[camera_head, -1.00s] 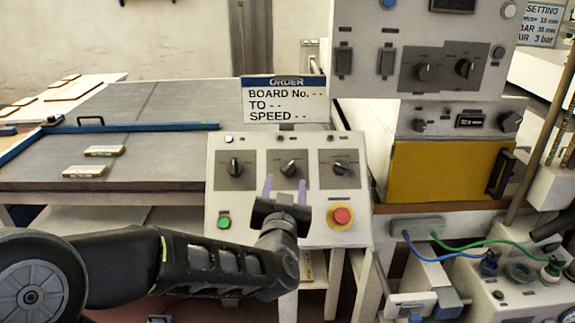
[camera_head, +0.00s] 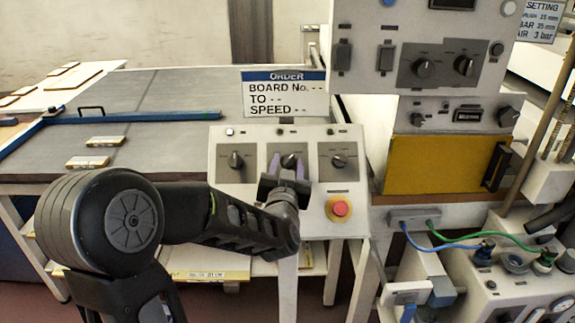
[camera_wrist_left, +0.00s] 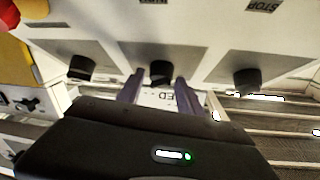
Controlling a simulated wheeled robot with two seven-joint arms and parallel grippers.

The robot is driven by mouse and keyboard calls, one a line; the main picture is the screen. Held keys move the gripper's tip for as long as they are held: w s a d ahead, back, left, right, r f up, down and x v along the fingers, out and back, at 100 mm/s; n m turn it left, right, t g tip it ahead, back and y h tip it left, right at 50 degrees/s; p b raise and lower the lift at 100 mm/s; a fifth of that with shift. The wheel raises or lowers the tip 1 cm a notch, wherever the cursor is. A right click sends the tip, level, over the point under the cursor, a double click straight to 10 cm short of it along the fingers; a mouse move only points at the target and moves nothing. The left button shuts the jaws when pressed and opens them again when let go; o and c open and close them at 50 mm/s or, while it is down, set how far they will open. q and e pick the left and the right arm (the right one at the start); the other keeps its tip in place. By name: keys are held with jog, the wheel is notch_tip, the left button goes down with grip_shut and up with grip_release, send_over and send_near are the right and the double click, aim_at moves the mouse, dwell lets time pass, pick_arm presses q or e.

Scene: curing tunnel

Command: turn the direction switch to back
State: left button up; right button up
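The control box (camera_head: 222,146) carries three black rotary knobs in a row on grey plates: a left knob (camera_head: 236,160), a middle knob (camera_head: 289,161) and a right knob (camera_head: 339,161). Their labels are too small to read, so I cannot tell which is the direction switch. My left gripper (camera_head: 287,166) is open in front of the middle knob. In the left wrist view, the middle knob (camera_wrist_left: 161,73) sits between the tips of the two parted fingers (camera_wrist_left: 158,88); I cannot tell whether they touch it. My right gripper is not in view.
A red stop button (camera_head: 341,208) on a yellow ring is low on the box's right side. An order sign (camera_head: 284,95) stands behind the box. A yellow panel (camera_head: 440,165) and blue and green hoses are to the right. A conveyor table (camera_head: 160,100) lies at the left.

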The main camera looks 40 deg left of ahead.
pick_arm(q)
grip_shut()
